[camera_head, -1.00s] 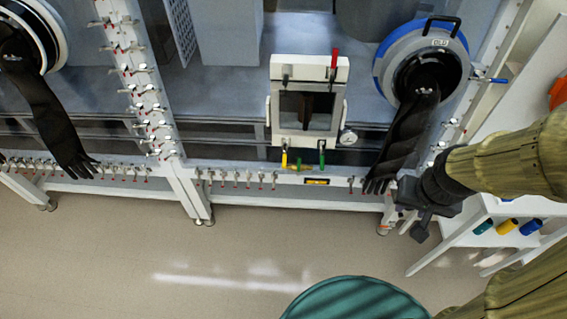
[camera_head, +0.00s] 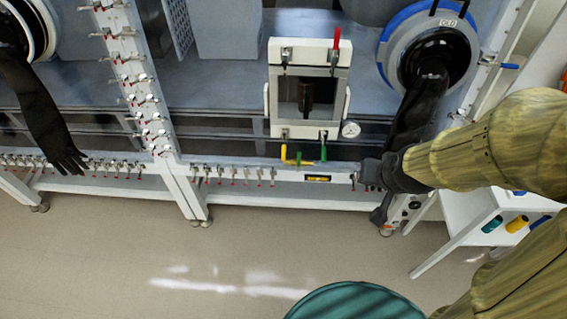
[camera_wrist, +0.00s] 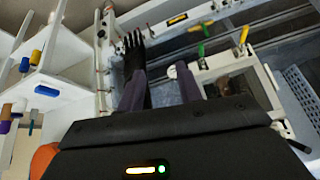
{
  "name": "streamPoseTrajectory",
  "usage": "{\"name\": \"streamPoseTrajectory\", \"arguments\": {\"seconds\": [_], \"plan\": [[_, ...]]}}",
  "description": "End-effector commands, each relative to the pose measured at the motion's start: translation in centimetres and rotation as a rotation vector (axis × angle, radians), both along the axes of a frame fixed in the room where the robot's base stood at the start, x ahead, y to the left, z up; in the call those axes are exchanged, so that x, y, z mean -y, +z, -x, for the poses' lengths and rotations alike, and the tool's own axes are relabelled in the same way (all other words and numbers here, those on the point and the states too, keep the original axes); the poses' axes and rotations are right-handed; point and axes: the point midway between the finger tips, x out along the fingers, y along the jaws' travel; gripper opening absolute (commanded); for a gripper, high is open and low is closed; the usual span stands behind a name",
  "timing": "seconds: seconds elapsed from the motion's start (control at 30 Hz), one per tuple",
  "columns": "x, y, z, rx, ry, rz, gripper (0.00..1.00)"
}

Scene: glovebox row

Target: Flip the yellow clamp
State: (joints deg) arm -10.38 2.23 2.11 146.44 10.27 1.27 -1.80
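The yellow clamp (camera_head: 284,154) is at the lower left of the white-framed port on the glovebox front. My gripper (camera_head: 368,175) is to the right of both clamps, near the glovebox's lower rail, touching neither. In the wrist view my gripper (camera_wrist: 161,76) has its fingers apart with nothing between them.
A black glove (camera_head: 422,100) hangs from the round port just behind my gripper. The port door (camera_head: 306,131) has a red-handled clamp (camera_head: 335,42) at top and a gauge (camera_head: 350,129) at right. A teal round top (camera_head: 350,301) stands in front. Floor at left is clear.

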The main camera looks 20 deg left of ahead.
Motion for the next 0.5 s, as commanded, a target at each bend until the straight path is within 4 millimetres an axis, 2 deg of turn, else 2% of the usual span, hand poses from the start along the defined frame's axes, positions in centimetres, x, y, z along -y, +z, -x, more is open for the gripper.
{"name": "streamPoseTrajectory", "arguments": {"seconds": [0.03,0.3,0.5], "plan": [[-1.6,-2.5,-0.6,0.043,0.019,-0.015,0.35],[-8.4,-6.8,-3.0,0.291,0.055,-0.102,0.35],[-12.8,-9.6,-3.5,0.464,0.065,-0.16,0.35]]}}
